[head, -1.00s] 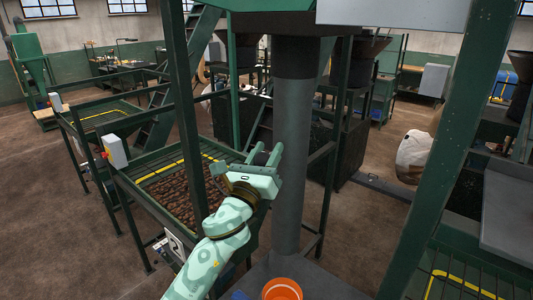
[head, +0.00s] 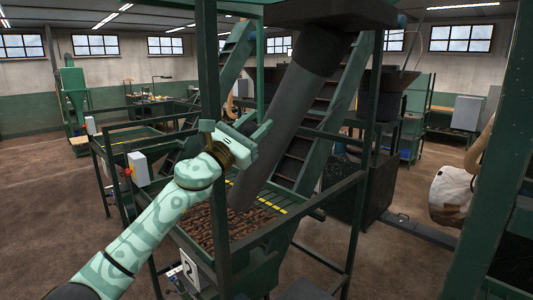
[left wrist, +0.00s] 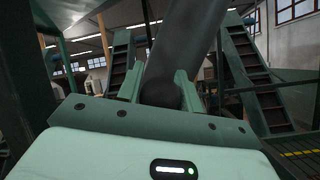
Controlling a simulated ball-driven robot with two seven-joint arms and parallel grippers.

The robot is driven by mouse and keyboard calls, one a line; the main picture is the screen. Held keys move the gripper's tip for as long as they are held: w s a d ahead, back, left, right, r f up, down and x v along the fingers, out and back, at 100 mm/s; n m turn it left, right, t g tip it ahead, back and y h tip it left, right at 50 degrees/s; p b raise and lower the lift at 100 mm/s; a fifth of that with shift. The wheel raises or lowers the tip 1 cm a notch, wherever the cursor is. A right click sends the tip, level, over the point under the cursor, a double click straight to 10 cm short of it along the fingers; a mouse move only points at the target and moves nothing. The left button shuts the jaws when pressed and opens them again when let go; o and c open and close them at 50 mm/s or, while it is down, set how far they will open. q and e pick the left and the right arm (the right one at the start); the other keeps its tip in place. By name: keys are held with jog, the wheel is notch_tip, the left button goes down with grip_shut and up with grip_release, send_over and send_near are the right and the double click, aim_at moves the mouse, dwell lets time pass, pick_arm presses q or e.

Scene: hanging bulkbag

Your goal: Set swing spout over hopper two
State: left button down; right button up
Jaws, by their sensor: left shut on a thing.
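The swing spout (head: 290,105) is a dark grey tube hanging from a dark head above. It slants down and left, and its lower end appears over hopper two (head: 258,278). Hopper two is green, carries a "2" plate and holds brown lumps. My left gripper (head: 256,125) is beside the spout's left side. In the left wrist view (left wrist: 159,90) its fingers are shut on a dark rounded part in front of the spout (left wrist: 185,45); whether it is a knob or handle is unclear. The gap between spout end and lumps cannot be judged. My right gripper is out of view.
Green posts (head: 208,100) and rails frame the hopper, one post standing close to my left arm. A grey box (head: 138,168) is on the frame at left. A green conveyor (head: 330,110) rises behind the spout. A white bulk bag (head: 452,195) hangs at right. Floor at left is open.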

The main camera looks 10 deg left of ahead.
pick_arm(q)
jog(key=shift+w+a+r+m+g+h+b, duration=0.35)
jog(key=shift+a+r+m+b, duration=0.2)
jog(key=shift+a+m+b, duration=0.1)
jog(key=c, duration=0.9)
grip_release()
jog(key=shift+c, duration=0.2)
jog(key=shift+d+f, duration=0.1)
jog(key=b+v, duration=0.3)
jog(key=v, duration=1.3)
jog(key=shift+f+b, duration=0.15)
jog(key=shift+b, duration=0.2)
